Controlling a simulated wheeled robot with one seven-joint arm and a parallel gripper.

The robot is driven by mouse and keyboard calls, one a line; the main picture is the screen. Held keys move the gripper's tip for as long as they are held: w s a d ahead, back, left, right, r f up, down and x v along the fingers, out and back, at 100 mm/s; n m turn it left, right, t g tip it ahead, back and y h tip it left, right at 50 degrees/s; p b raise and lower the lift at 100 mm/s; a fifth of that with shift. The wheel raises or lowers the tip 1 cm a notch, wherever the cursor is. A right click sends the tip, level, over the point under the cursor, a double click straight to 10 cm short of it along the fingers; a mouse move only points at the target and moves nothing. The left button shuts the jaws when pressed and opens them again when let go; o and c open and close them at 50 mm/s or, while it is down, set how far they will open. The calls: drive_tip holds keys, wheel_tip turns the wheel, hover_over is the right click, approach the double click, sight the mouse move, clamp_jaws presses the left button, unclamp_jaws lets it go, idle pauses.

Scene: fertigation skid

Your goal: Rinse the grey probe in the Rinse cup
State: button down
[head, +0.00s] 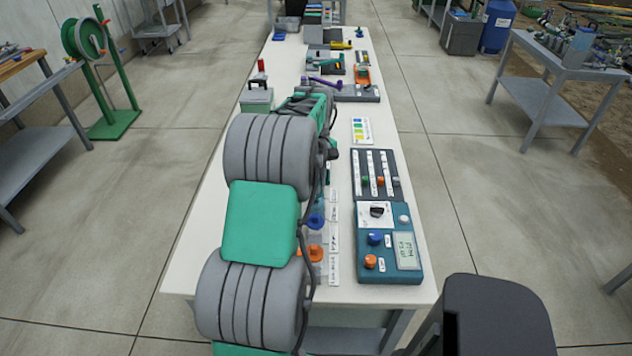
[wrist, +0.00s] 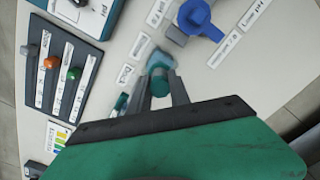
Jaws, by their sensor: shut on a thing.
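In the wrist view my gripper (wrist: 161,88) is shut on a round, grey-teal piece (wrist: 160,80), which looks like the grey probe. A pale blue-grey part (wrist: 161,58) shows just beyond it, and I cannot tell if it is the probe's or a cup's. A small teal item (wrist: 121,102) lies left of the fingers, partly hidden. I cannot tell which cup is the Rinse cup; the small labels are too blurred. In the head view my arm hides the gripper and most of the cup row.
A blue-topped piece (wrist: 198,18) stands upper right of my fingers; it also shows in the head view (head: 315,219), with an orange one (head: 314,252) nearer. The teal controller (head: 388,268) and slider panel (head: 376,180) lie right of the label row.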

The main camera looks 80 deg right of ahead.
drive_tip(key=shift+r+p, duration=0.3)
drive_tip(key=shift+r, duration=0.35)
drive_tip(key=shift+f, duration=0.1)
drive_tip(key=shift+f+b, duration=0.5)
drive_tip(key=shift+f, duration=0.3)
drive_tip(key=shift+r+p, duration=0.65)
drive_tip(key=shift+r, duration=0.2)
drive_tip(key=shift+f+b, duration=0.45)
drive_tip(key=shift+f, duration=0.4)
